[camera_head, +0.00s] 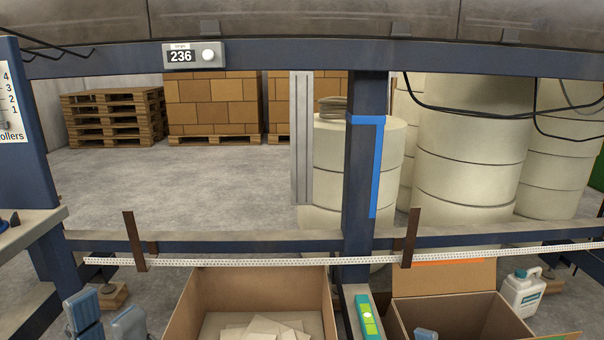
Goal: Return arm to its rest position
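A perforated metal strip (280,260) runs across a blue frame with a post (358,190). Large rolls (470,150) and pallets (115,115) stand farther back.

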